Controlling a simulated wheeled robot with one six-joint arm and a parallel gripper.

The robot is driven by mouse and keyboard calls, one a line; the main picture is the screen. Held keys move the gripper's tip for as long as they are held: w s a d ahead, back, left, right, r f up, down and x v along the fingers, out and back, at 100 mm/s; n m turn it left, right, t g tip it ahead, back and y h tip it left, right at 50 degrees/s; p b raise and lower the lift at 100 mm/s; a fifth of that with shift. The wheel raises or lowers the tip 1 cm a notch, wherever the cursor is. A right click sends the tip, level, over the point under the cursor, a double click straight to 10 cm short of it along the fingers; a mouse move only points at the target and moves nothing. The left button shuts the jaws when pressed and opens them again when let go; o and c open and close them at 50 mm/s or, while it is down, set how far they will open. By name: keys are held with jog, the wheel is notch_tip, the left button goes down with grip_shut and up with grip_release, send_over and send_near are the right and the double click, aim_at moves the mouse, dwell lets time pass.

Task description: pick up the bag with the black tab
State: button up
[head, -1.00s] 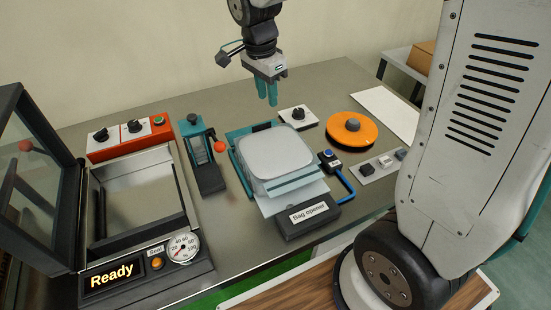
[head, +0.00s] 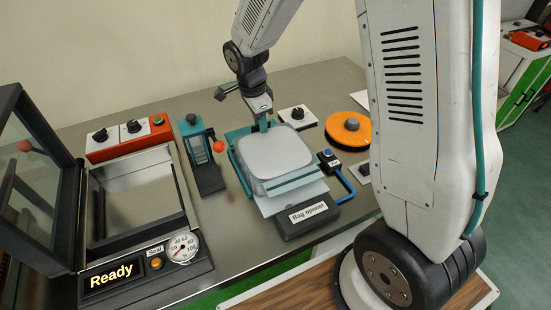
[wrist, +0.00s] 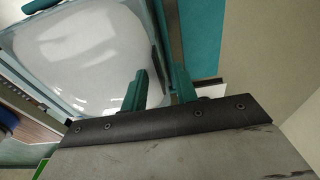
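Pale, translucent bags (head: 274,152) lie stacked in a teal-framed tray (head: 241,172) in the middle of the table. In the wrist view the top bag (wrist: 85,55) fills the upper left, and a dark strip (wrist: 159,52) shows at its edge; I cannot tell for sure that this is the black tab. No black tab is clear in the head view. My gripper (head: 262,126) points down at the back edge of the tray. In the wrist view its teal fingers (wrist: 163,88) are apart with a gap between them, close to the bag's edge.
The bag opener (head: 308,214) stands in front of the tray. A lever device (head: 203,160) with a red knob is left of it, and the sealer (head: 145,265) reading "Ready" is further left with its lid up. A knob box (head: 297,118) and orange disc (head: 348,129) stand right of my gripper.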

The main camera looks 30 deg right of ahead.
grip_shut()
dwell(1.4)
